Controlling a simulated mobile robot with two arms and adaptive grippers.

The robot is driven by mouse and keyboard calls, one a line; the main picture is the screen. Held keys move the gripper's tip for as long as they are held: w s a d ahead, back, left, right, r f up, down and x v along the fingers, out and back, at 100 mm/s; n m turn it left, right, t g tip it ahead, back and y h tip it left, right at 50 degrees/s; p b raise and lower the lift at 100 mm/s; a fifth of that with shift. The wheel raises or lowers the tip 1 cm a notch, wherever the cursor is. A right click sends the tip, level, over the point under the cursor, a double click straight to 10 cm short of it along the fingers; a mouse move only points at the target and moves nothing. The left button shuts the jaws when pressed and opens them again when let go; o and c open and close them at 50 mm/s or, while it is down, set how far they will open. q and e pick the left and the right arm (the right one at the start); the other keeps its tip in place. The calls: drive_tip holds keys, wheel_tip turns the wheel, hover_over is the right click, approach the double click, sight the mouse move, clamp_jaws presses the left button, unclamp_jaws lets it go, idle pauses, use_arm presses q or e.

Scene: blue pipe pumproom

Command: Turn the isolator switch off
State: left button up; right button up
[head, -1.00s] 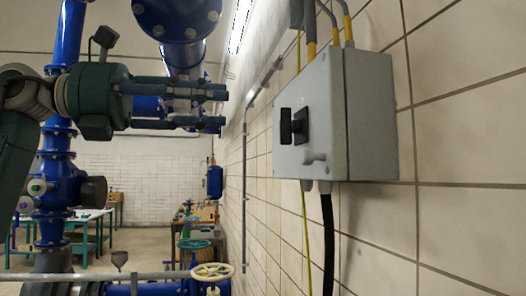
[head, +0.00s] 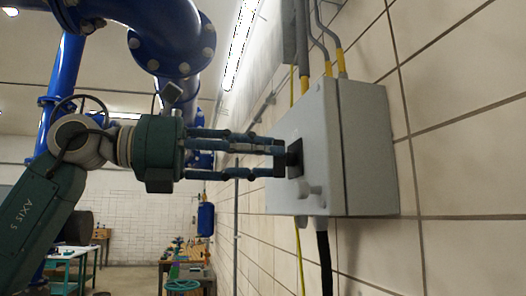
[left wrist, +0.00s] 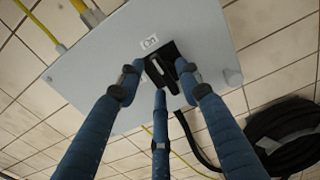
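The isolator switch is a grey box (head: 335,140) on the tiled wall at the right, with a black rotary handle (head: 294,157) on its front. In the left wrist view the handle (left wrist: 165,70) sits below a label that looks like "ON" (left wrist: 149,42). My left gripper (head: 270,158) is at the box front. Its blue fingers (left wrist: 160,85) are spread around the handle, one at the left, one at the right and one below. They look apart; contact with the handle cannot be told. My right gripper is not in view.
Conduits with yellow sleeves (head: 304,90) enter the box from above, and a black cable (head: 323,262) leaves below. A grey knob (head: 312,189) stands out on the box front. Large blue pipes (head: 175,40) hang overhead at left. A black coil (left wrist: 285,135) shows in the wrist view.

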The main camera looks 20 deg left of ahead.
use_arm(q)
drive_tip(key=shift+w+d, duration=0.15)
drive_tip(key=shift+d, duration=0.1)
clamp_jaws()
